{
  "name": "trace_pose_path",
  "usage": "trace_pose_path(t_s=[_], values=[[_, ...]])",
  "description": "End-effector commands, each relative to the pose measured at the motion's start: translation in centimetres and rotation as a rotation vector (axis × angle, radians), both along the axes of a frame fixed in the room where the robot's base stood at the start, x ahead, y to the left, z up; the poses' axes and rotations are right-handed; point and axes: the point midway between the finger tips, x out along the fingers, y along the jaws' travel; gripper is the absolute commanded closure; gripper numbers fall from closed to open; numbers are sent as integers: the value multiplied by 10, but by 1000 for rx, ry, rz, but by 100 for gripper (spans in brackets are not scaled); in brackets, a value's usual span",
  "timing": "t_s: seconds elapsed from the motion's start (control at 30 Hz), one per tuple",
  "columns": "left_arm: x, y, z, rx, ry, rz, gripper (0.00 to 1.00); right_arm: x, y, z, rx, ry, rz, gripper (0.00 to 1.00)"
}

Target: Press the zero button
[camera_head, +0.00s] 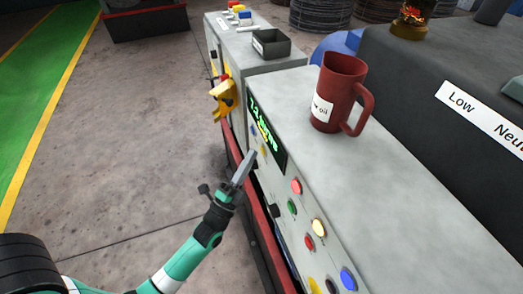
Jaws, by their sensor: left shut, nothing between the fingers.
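My left gripper (245,167) is shut and empty, its fingertips close to the front panel of the grey control cabinet (299,240), just below a dark display (266,134) with green digits. I cannot tell whether the fingertips touch the panel. Small buttons sit near the fingertips, partly hidden by them, and their labels are too small to read. Lower on the panel are a red button (296,187), a green button (292,207), a yellow button (319,228) and a blue button (348,279). I cannot tell which button is the zero button. My right gripper is not in view.
A red-brown mug (340,92) with an oil label stands on the cabinet top. A dark tray (271,43) sits farther back. Open floor lies left.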

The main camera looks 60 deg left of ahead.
Motion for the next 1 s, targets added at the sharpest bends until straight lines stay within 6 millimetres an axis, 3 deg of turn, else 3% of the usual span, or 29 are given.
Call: trace_pose_path(t_s=[1.0], values=[[11,-2,0,-1,0,-1,100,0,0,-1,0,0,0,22]])
